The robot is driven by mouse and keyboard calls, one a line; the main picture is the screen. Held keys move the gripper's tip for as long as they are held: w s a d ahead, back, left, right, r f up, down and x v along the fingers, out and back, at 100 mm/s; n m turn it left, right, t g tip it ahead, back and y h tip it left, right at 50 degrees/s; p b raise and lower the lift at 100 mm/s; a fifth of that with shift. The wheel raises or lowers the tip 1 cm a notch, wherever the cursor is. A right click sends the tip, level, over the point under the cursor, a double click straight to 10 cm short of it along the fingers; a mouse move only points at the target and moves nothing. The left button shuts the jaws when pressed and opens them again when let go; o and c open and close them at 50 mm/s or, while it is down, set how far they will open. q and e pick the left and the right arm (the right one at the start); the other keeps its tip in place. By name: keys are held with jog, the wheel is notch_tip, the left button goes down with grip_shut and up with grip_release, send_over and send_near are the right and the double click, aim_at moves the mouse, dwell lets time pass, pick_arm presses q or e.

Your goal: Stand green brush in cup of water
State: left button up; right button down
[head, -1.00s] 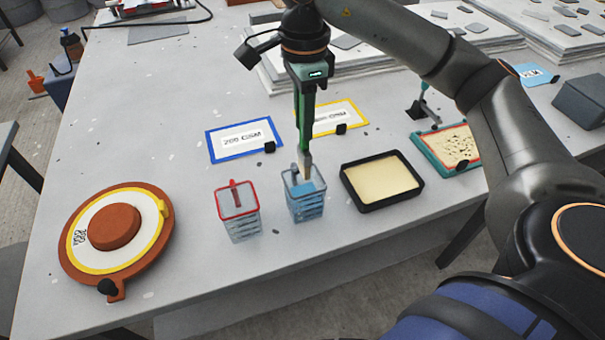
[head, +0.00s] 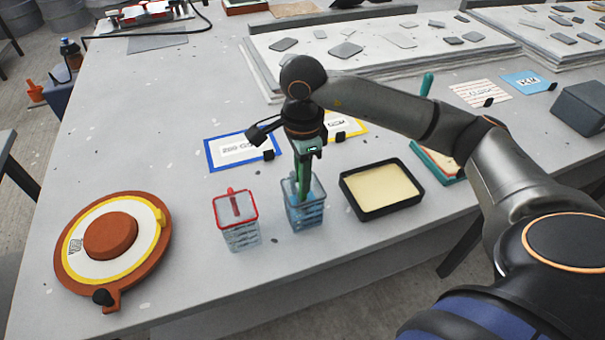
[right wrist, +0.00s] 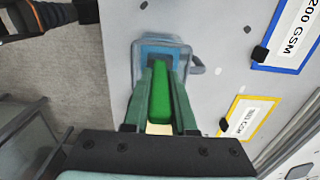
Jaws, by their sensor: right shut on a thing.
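The green brush (head: 303,172) is upright in my right gripper (head: 304,160), which is shut on its handle. In the right wrist view the green handle (right wrist: 161,98) runs between the two fingers (right wrist: 160,90). The brush's lower end is down inside the clear, blue-rimmed cup of water (head: 308,218), below the rim. The bristles are hidden, so I cannot tell if they touch the bottom. The cup also shows beyond the fingertips in the right wrist view (right wrist: 138,66). My left gripper is not in view.
A red-rimmed clear cup (head: 241,232) stands just left, with a red stick in it. A black tray of cream material (head: 382,187) is close on the right. A round orange mould (head: 150,262) lies far left. Blue-framed (head: 213,160) and yellow-framed cards lie behind.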

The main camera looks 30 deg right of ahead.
jog(key=shift+f, duration=0.2)
jog(key=c, duration=0.7)
grip_release()
jog(key=shift+c, duration=0.2)
jog(key=shift+r, duration=0.15)
notch_tip(320, 180, up, 12)
jog(key=shift+r+p, duration=0.1)
jog(key=shift+p, duration=0.3)
